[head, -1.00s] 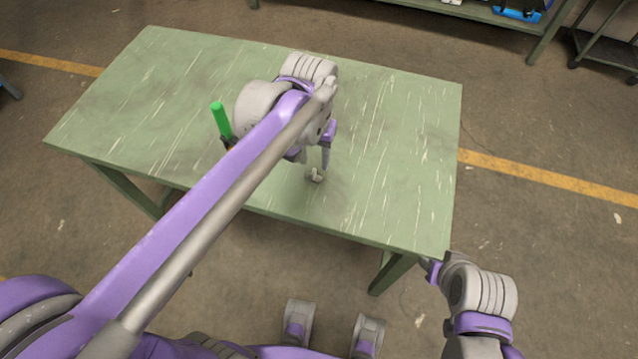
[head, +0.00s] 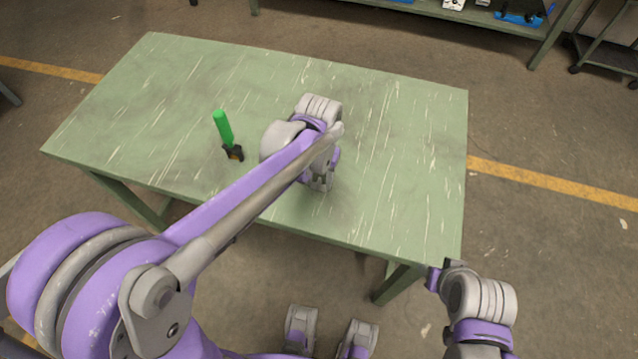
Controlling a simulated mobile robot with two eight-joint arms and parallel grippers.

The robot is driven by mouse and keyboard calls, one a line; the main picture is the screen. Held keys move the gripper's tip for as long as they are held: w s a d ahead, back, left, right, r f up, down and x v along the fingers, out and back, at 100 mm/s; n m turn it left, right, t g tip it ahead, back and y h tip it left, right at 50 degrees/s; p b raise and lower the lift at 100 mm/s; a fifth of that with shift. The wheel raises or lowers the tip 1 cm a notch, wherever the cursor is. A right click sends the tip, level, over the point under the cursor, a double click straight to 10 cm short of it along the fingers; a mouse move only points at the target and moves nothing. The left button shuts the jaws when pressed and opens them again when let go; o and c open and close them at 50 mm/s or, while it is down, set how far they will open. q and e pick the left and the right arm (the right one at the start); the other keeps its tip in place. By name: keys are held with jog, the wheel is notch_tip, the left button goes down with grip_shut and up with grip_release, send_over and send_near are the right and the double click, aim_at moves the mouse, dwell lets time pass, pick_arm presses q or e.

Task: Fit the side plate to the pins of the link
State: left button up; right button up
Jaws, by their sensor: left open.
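My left gripper (head: 322,183) is open, low over the front middle of the green table (head: 400,150), with its fingers pointing down. The link and the side plate cannot be made out now. The gripper and its wrist cover the spot where a small pale metal piece showed a second ago. I cannot tell whether the fingers are around that piece or beside it. My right gripper (head: 434,277) is at the lower right, just off the table's front right corner, and its jaws are too small to judge.
The right and back of the table top are clear. A shelf bench (head: 480,18) stands beyond, at the back right.

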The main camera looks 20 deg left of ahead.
pick_arm(q)
jog(key=shift+f, duration=0.1)
jog(key=shift+c, duration=0.2)
grip_shut()
